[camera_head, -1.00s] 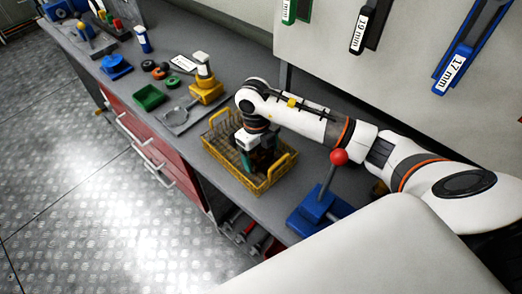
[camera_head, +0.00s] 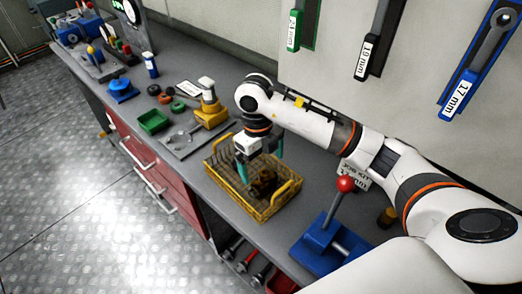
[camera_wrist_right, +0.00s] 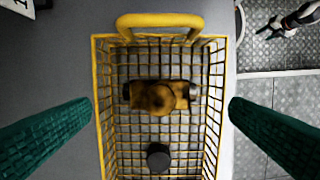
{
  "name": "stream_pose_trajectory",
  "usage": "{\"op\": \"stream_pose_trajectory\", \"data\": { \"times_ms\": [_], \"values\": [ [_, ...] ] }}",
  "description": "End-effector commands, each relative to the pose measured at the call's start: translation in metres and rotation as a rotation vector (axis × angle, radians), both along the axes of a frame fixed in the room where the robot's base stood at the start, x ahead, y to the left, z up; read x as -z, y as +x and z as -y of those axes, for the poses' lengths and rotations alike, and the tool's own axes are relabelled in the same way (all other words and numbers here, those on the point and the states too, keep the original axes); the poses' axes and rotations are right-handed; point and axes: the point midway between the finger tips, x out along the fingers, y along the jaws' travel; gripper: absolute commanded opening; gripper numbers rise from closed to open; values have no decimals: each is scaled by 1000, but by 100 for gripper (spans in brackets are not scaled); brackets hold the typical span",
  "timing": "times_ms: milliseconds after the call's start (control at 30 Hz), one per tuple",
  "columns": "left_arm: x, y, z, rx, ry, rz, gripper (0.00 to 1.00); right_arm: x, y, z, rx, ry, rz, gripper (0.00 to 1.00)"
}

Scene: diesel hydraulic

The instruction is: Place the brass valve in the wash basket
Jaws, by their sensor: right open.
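The brass valve (camera_head: 264,183) lies inside the yellow wire wash basket (camera_head: 276,207). In the right wrist view the valve (camera_wrist_right: 160,97) lies crosswise on the mesh floor of the basket (camera_wrist_right: 97,80), with dark ends left and right. My right gripper (camera_head: 261,168) is above the basket, its green fingers spread wide on either side of the valve and apart from it. In the right wrist view both fingers of the gripper (camera_wrist_right: 160,108) show, with nothing between them at their tips.
A dark round piece (camera_wrist_right: 159,157) shows in the basket near the valve. A blue fixture with a red-knobbed lever (camera_head: 345,184) stands right of the basket.

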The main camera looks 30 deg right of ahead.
Motion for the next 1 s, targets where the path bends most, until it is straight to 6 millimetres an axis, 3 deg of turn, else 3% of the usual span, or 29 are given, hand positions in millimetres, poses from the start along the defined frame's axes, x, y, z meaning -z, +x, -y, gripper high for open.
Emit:
{"op": "stream_pose_trajectory", "data": {
  "times_ms": [100, 300, 1000],
  "values": [
    [0, 0, 0, 0, 0, 0, 52, -25, 4, 1, 1, -3, 6, 100],
    [0, 0, 0, 0, 0, 0, 52, -47, 6, -1, 1, -2, 2, 100],
    [-4, 0, 0, -1, 0, 0, 52, -57, 6, -2, 1, 0, 0, 100]
  ]
}}
